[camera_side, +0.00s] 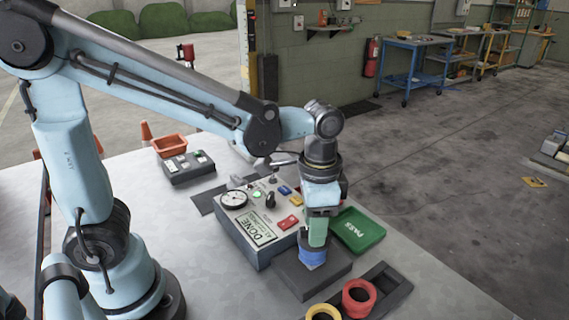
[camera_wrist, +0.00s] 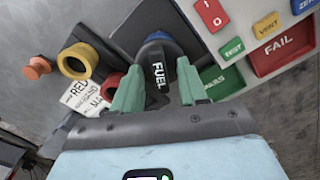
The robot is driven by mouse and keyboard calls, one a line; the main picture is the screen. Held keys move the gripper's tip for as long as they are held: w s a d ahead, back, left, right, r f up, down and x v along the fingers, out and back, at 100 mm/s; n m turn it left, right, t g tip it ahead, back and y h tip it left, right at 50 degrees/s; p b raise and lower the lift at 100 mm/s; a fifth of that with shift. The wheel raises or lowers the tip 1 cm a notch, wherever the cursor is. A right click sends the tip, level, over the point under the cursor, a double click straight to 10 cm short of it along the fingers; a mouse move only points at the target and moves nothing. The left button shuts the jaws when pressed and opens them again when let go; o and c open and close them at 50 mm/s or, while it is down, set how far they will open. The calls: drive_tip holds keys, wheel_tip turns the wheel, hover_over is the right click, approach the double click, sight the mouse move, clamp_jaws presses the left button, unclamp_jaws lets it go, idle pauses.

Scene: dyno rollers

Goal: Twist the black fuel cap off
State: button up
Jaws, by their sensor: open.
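The black fuel cap (camera_wrist: 158,62), with white FUEL lettering, lies between the two green fingers of my gripper (camera_wrist: 158,88) in the wrist view. The fingers are open, one on each side of the cap; whether either touches it I cannot tell. A blue collar (camera_wrist: 161,38) shows at the cap's far end. In the side view my gripper (camera_side: 317,234) points down over the blue collar (camera_side: 312,252), which stands on a dark block (camera_side: 318,276).
A control box (camera_side: 252,235) with gauge and buttons stands left of the gripper. A green PASS tray (camera_side: 358,231) is close on the right. A dark rack (camera_side: 389,288) with a red ring (camera_side: 359,297) and a yellow ring (camera_side: 323,313) is in front. An orange bin (camera_side: 169,145) stands behind.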

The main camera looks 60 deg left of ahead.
clamp_jaws()
drive_tip(key=n, duration=0.5)
drive_tip(key=shift+n, duration=0.4)
drive_tip(key=n, duration=0.5)
drive_tip(key=shift+f+n, duration=0.1)
drive_tip(key=shift+n, duration=0.3)
drive_tip(key=shift+r, duration=1.55)
